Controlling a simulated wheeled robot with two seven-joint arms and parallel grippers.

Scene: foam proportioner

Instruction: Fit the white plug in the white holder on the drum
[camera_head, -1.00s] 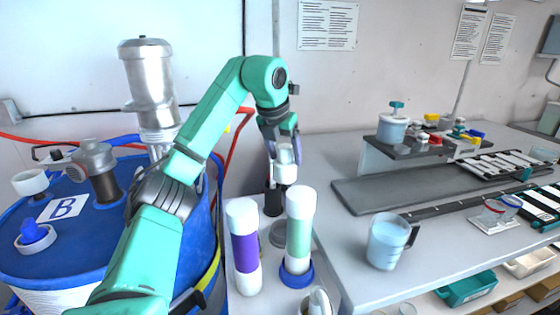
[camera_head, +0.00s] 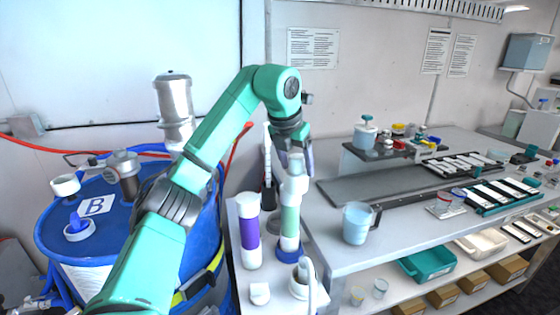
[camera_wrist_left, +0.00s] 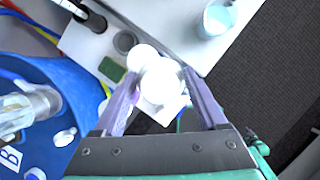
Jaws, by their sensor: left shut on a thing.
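My left gripper (camera_head: 292,152) reaches over the narrow bench beside the drum, fingers pointing down. It is shut on a white round piece (camera_wrist_left: 160,82), which looks like the white plug. In the head view that piece overlaps the top of the green-banded cylinder (camera_head: 290,222), so I cannot tell whether they touch. The blue drum (camera_head: 130,235) stands at the left with a "B" label. On its top are a white cup-like fitting (camera_head: 65,185) and a white ring with a blue piece in it (camera_head: 78,230); I cannot tell which is the white holder.
A purple-banded cylinder (camera_head: 249,238) stands left of the green-banded one. A metal pump (camera_head: 174,110) rises behind the drum. A jug (camera_head: 357,222) stands on the long bench to the right. Red hoses (camera_head: 235,150) run behind my left arm.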

